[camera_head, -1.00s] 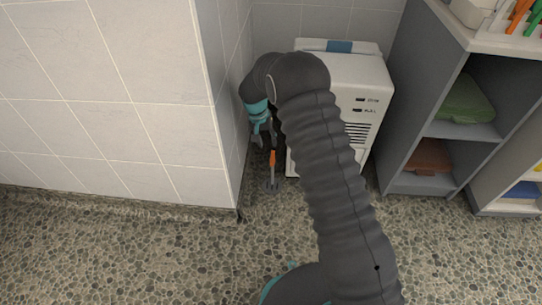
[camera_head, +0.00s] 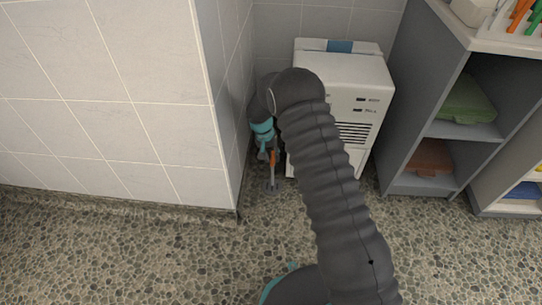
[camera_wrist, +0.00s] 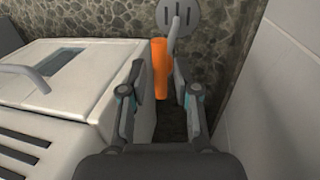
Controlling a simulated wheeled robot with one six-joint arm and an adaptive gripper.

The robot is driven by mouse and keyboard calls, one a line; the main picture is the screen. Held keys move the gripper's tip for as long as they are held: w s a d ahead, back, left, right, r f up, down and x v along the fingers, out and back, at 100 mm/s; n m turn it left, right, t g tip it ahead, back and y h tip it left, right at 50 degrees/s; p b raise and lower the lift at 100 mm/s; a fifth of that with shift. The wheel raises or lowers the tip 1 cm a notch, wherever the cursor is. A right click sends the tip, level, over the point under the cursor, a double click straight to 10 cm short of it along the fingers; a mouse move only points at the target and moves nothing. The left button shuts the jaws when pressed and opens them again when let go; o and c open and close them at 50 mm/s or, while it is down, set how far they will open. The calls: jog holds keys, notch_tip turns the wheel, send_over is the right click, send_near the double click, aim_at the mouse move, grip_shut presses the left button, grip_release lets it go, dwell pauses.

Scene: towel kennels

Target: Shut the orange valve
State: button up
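The orange valve handle (camera_wrist: 161,68) shows in the wrist view, between and just beyond my gripper's fingertips. A grey metal lever or pipe (camera_wrist: 174,38) stands beside it, over a round slotted drain plate (camera_wrist: 181,14) at the floor. In the head view the orange valve (camera_head: 273,158) is a small upright strip in the gap between the tiled wall and the white machine. My gripper (camera_wrist: 160,90) is open, with one finger on each side of the handle's near end; I cannot tell whether they touch it. In the head view my arm hides part of the gripper.
The white machine (camera_head: 345,75) stands close on one side of the gap. The tiled wall corner (camera_head: 225,130) bounds the other side. A grey shelf unit (camera_head: 425,60) with towels stands at the right. The pebbled floor (camera_head: 140,255) in front is clear.

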grip_shut()
jog(key=m+b, duration=0.1)
jog(key=m, duration=0.1)
jog(key=m+b, duration=0.1)
jog(key=shift+w+a+f+m+g, duration=0.1)
jog(key=shift+w+m+g, duration=0.05)
jog(key=shift+m+g, duration=0.25)
jog(key=m+b, duration=0.1)
jog(key=m, duration=0.3)
jog(key=shift+w+m+g+y, duration=0.1)
jog(key=shift+m+g+y, duration=0.2)
jog(key=shift+g, duration=0.1)
jog(key=m, duration=0.5)
jog(key=shift+w+y+b, duration=0.1)
jog(key=shift+y+b, duration=0.2)
jog(key=shift+y, duration=0.1)
jog(key=shift+m+g+y, duration=0.3)
jog(key=shift+m+y, duration=0.1)
jog(key=shift+m, duration=1.8)
jog(key=shift+w, duration=0.1)
